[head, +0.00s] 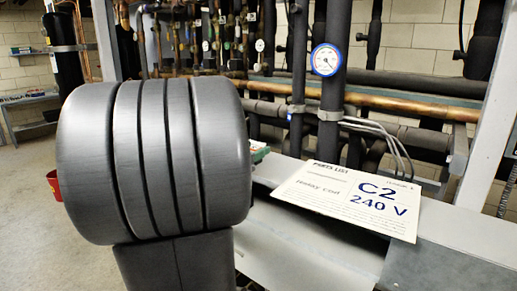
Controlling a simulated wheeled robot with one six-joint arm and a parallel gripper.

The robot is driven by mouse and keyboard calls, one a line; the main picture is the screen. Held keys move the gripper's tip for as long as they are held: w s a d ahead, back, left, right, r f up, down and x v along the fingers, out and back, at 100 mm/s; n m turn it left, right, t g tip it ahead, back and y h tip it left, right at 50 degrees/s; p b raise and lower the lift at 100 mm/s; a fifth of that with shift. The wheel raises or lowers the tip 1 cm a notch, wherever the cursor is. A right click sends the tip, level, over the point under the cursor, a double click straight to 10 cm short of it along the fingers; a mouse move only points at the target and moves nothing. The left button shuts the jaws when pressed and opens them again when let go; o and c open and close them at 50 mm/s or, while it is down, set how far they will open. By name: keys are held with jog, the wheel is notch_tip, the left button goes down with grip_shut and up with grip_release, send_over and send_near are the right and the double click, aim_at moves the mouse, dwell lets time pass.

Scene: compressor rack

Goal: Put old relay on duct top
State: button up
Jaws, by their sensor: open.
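No relay can be made out for certain. A small green and pale item (260,153) shows just right of my dark ribbed arm part, mostly hidden behind it; I cannot tell what it is. A long light-grey metal surface (455,248), possibly the duct top, runs along the lower right. A white card (345,200) lies on it, reading "Parts list", "Relay coil", "C2 240 V". My gripper is not in view; my arm part fills the left middle of the head view and hides what is behind it.
Dark insulated and copper pipes (400,88) stand behind the grey surface, with a blue-rimmed gauge (326,60) and grey cables (385,135). A red container (54,186) shows partly at left. A shelf (30,97) stands far left. Open floor (30,235) lies at lower left.

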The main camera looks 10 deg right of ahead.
jog(key=b+v, duration=0.2)
jog(key=v, duration=0.8)
jog(key=shift+s+a, duration=0.3)
jog(key=shift+r, duration=0.1)
jog(key=p+x, duration=0.3)
jog(key=x, duration=1.1)
jog(key=shift+w, duration=0.1)
jog(key=shift+a, duration=0.1)
jog(key=shift+a, duration=0.1)
